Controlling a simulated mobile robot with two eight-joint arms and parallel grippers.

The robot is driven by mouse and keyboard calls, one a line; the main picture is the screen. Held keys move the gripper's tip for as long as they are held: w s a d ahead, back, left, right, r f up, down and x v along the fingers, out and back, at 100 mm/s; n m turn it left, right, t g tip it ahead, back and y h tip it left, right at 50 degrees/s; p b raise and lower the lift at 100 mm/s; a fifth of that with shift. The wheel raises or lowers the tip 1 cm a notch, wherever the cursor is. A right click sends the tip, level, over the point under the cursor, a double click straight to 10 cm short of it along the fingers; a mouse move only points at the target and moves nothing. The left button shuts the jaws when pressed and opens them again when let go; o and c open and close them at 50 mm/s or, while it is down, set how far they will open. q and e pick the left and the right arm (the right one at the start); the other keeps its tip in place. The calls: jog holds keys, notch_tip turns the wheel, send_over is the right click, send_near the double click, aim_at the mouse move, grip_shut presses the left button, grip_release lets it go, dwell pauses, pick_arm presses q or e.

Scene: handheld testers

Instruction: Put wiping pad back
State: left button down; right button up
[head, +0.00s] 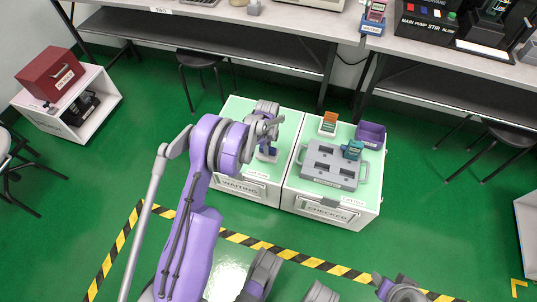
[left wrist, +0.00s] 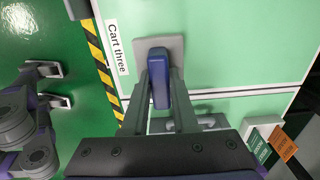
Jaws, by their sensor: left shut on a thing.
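The wiping pad (left wrist: 175,47) has a flat grey base and an upright blue-purple handle. My left gripper (left wrist: 160,95) is shut on this handle. In the head view the left gripper (head: 266,128) is over the "Waiting" cart top, with the pad (head: 266,156) below its fingers. I cannot tell whether the base touches the top. The gripper hides part of the pad. My right gripper (left wrist: 64,85) shows at the left of the left wrist view, its fingertips apart and empty over the floor.
The "Checked" cart (head: 325,208) adjoins on the right. It bears a grey slotted tray (head: 328,172) with a teal tester (head: 352,150), a purple bin (head: 370,134) and a card holder (head: 328,124). The pale green Waiting top (head: 235,115) is mostly clear. Benches stand behind.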

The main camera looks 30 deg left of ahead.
pick_arm(q)
jog(key=shift+f+b, duration=0.45)
jog(key=shift+f, duration=1.65)
jog(key=shift+f, duration=0.1)
jog(key=c, duration=0.7)
grip_release()
